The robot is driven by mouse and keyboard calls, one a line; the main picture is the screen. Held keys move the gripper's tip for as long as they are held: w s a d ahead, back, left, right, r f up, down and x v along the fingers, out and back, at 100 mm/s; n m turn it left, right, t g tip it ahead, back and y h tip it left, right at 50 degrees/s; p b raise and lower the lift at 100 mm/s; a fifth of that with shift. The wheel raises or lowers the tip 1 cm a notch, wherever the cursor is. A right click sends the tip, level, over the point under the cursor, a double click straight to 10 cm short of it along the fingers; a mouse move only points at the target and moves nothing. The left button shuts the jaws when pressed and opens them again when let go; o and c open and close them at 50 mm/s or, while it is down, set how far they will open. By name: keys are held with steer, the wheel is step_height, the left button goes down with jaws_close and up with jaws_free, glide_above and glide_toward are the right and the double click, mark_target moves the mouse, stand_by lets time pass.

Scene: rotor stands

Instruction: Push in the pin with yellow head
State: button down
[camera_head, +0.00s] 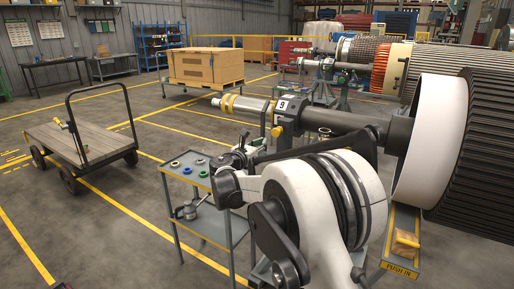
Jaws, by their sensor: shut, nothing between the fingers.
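A yellow-orange piece (405,243) sits on a narrow yellow-edged panel (400,268) marked "PUSH IN" at the lower right, below the big rotor. My white and black arm fills the lower middle, left of that panel. What looks like my gripper (241,147) is small and partly hidden at the arm's far end, above the grey trolley. It appears shut and empty, well left of the yellow piece and apart from it.
A rotor (445,140) with its shaft (345,120) rests on a stand marked 9 just beyond my arm. The grey tool trolley (213,222) stands at its left. A flat wooden cart (72,142) and a crate (205,66) stand farther off.

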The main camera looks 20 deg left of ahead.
mark_target(275, 133)
steer(key=w, duration=0.5)
steer(key=w+d, duration=0.1)
steer(key=w, duration=0.2)
steer(key=shift+b, duration=0.35)
steer(key=shift+w, duration=0.1)
steer(key=shift+w+d+r, duration=0.1)
steer(key=shift+w+d, duration=0.05)
steer(key=shift+w, duration=0.8)
steer(key=shift+w+d, duration=0.1)
steer(key=shift+w, duration=0.85)
